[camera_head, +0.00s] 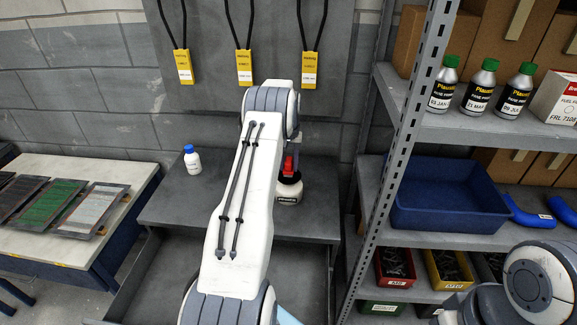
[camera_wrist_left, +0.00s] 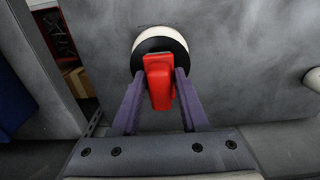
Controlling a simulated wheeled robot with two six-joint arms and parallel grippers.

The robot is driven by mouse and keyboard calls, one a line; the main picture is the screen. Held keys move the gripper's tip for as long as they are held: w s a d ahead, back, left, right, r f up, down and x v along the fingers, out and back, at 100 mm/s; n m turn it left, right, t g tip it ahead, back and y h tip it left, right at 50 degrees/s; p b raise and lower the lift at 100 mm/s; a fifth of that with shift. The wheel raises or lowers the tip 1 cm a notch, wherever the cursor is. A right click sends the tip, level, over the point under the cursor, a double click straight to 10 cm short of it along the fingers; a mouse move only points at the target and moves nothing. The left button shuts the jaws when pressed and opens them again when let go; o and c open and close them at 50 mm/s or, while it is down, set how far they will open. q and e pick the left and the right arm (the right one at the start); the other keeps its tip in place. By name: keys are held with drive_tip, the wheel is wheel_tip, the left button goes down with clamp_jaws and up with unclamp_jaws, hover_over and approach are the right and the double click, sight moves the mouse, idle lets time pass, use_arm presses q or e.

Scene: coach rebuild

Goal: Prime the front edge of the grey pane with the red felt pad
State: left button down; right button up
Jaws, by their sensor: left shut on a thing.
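The red felt pad (camera_wrist_left: 160,85) is clamped between the two purple fingers of my left gripper (camera_wrist_left: 159,76). It also shows in the head view (camera_head: 289,164), just right of my arm, which hides most of the gripper. The pad's far end is at the dark mouth of a round white-and-black pot (camera_head: 289,192); I cannot tell whether it touches inside. The pot's pale rim shows in the left wrist view (camera_wrist_left: 160,33). The grey pane (camera_head: 86,210) lies on the pale table at the left, the rightmost of the panes there. My right gripper is out of view.
A white bottle with a blue cap (camera_head: 192,160) stands on the dark bench (camera_head: 168,205) left of my arm. A green pane (camera_head: 48,207) lies beside the grey one.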

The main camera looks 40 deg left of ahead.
sight(289, 161)
use_arm(q)
drive_tip(key=shift+r+p, duration=1.2)
drive_tip(key=shift+r, duration=1)
drive_tip(key=shift+d+f, duration=0.1)
drive_tip(key=shift+f, duration=0.05)
